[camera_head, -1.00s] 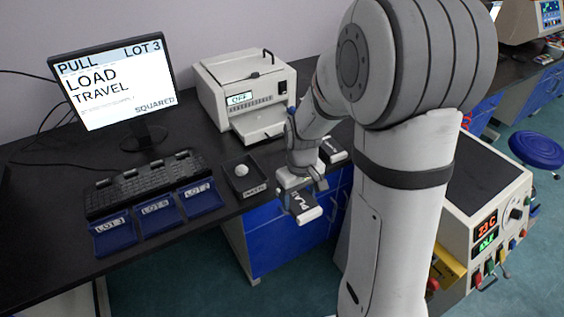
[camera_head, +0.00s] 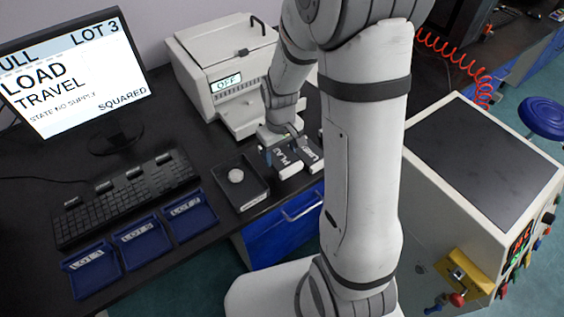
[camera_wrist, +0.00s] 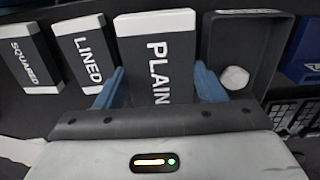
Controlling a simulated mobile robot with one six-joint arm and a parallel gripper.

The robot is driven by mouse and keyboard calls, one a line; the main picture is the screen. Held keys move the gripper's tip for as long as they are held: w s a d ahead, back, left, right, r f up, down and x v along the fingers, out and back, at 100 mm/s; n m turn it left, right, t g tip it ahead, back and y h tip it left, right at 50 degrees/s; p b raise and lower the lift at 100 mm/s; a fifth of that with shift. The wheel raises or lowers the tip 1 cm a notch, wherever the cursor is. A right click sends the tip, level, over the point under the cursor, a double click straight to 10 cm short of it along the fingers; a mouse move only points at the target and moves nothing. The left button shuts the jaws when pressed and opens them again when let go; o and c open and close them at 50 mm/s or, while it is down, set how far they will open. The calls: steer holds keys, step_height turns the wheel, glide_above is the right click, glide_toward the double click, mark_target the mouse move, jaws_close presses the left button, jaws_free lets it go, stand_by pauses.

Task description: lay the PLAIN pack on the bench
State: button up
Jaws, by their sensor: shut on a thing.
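The PLAIN pack (camera_wrist: 158,62), dark grey with white ends and white lettering, is held between the two blue fingers of my gripper (camera_wrist: 158,90) in the wrist view. In the head view the pack (camera_head: 289,165) is low at the bench's front edge, right of a small dark tray. My gripper (camera_head: 283,148) points down onto it. I cannot tell whether the pack touches the black bench (camera_head: 150,262). The LINED pack (camera_wrist: 88,52) lies just left of it in the wrist view, with the SQUARED pack (camera_wrist: 32,58) beyond.
The dark tray (camera_head: 255,197), holding a round white thing (camera_head: 236,175), is close beside the pack. Blue lot trays (camera_head: 140,240), a keyboard (camera_head: 125,198) and a monitor (camera_head: 75,75) stand left. A white instrument reading OFF (camera_head: 215,75) stands behind.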

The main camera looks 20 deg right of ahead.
mark_target(281, 166)
step_height(281, 166, down, 2)
steer(key=shift+w+f, duration=0.1)
steer(key=shift+f, duration=0.05)
steer(key=shift+d+f, duration=0.1)
steer(key=shift+f, duration=2)
steer(key=shift+f, duration=0.1)
steer(key=shift+f, duration=0.15)
steer(key=o, duration=1.1)
steer(key=shift+c, duration=0.2)
